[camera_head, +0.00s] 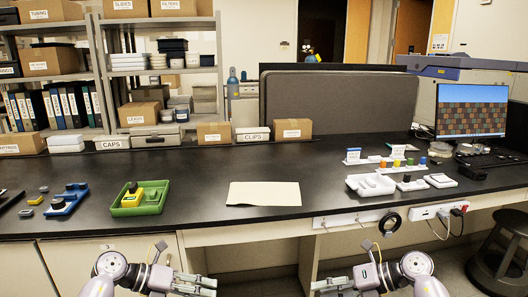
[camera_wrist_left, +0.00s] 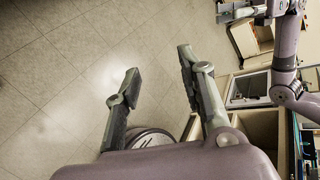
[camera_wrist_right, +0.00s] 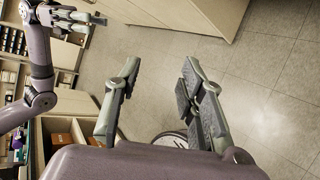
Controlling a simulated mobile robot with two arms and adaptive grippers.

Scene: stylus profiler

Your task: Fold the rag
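The rag (camera_head: 264,194) is a flat cream-coloured cloth lying on the black bench top, near its front edge, in the middle of the head view. My left gripper (camera_head: 212,284) is below and in front of the bench edge, to the left of the rag. It is open and empty in the left wrist view (camera_wrist_left: 158,75). My right gripper (camera_head: 318,287) is also below the bench edge, to the right of the rag. It is open and empty in the right wrist view (camera_wrist_right: 158,75). Neither gripper touches the rag.
A green tray (camera_head: 140,198) with a yellow item stands left of the rag. A blue holder (camera_head: 67,200) is farther left. White trays (camera_head: 370,185) and small parts stand to the right, with a black ring (camera_head: 390,222) at the front edge. Bench top around the rag is clear.

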